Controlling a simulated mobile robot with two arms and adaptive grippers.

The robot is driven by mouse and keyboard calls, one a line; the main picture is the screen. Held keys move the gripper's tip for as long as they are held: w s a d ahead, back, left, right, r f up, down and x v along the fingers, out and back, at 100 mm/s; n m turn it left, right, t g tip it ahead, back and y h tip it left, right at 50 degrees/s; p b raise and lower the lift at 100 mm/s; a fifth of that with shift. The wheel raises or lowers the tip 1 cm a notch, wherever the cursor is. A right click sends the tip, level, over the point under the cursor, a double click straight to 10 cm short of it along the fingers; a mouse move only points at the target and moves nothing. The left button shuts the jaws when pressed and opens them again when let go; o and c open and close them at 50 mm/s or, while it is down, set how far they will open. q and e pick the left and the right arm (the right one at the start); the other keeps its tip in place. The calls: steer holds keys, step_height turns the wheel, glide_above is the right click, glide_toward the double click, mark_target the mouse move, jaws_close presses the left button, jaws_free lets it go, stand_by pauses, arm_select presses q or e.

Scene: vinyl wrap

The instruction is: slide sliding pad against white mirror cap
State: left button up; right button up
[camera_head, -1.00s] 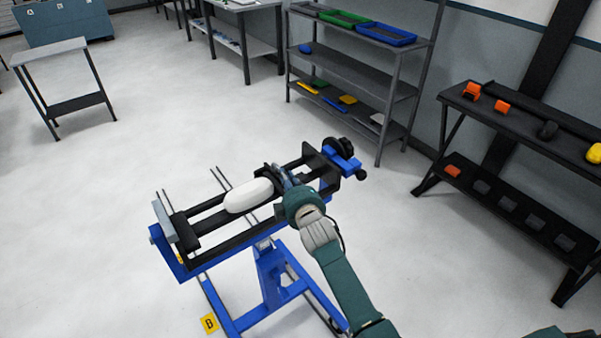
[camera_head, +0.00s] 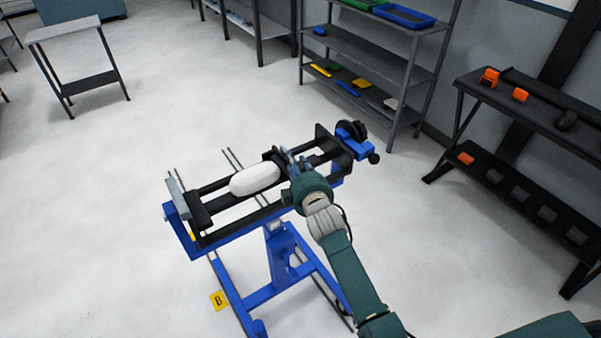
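The white mirror cap (camera_head: 255,180) is a smooth, elongated white piece lying on the black rails of a blue stand (camera_head: 280,262). My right gripper (camera_head: 286,158) is at the right end of the cap, over the rails. Its fingers are small and partly hidden by my wrist, so I cannot tell whether they are open or shut, or whether they touch the cap. I cannot make out the sliding pad. My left gripper is not in view.
A blue clamp with a black knob (camera_head: 352,135) sits at the stand's right end. A grey shelf (camera_head: 372,67) stands behind, and a black rack (camera_head: 520,150) with orange items stands at right. The floor left of the stand is clear.

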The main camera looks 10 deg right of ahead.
steer(key=v, duration=1.1)
